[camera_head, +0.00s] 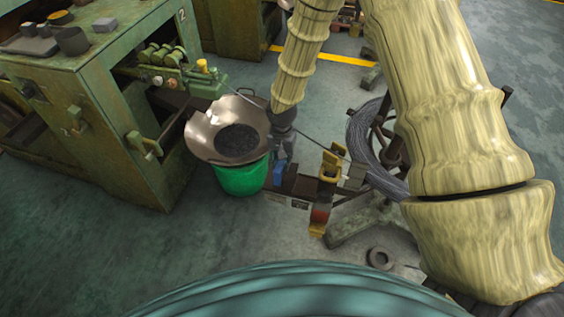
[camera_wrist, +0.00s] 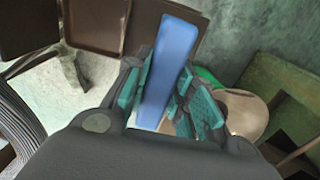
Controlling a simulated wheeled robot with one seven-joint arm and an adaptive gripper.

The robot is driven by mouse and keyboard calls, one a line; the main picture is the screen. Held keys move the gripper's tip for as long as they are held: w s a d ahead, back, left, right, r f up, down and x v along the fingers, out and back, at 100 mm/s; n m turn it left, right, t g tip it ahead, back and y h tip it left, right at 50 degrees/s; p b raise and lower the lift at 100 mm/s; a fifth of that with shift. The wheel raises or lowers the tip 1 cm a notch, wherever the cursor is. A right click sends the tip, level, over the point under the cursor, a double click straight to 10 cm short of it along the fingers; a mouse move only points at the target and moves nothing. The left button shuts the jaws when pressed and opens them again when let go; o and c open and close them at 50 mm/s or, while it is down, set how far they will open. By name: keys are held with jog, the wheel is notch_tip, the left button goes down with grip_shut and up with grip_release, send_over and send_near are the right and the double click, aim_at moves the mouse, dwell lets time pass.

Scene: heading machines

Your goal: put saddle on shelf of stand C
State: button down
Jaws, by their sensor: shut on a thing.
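My gripper (camera_head: 283,148) is in the middle of the head view, pointing down beside the wire stand. In the wrist view its teal finger pads (camera_wrist: 160,92) are shut on a long blue piece, which I take to be the saddle (camera_wrist: 170,62). A small part of the blue saddle (camera_head: 279,172) shows under the gripper in the head view. Next to it is a low dark brown stand with a flat top (camera_head: 300,185) and yellow posts; brown plates of it (camera_wrist: 97,24) show in the wrist view. I cannot read a letter C on it.
A copper-coloured pan (camera_head: 205,140) on a green bucket (camera_head: 240,180) stands just left of the gripper. A green machine (camera_head: 120,110) marked 2 is farther left. A wire coil (camera_head: 362,135) is to the right. Open floor (camera_head: 110,245) lies at the front left.

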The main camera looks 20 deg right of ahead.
jog(key=shift+f, duration=0.6)
jog(key=shift+f, duration=0.15)
jog(key=c, duration=1.2)
grip_release()
jog(key=shift+r+b, duration=0.6)
jog(key=shift+r, duration=5.55)
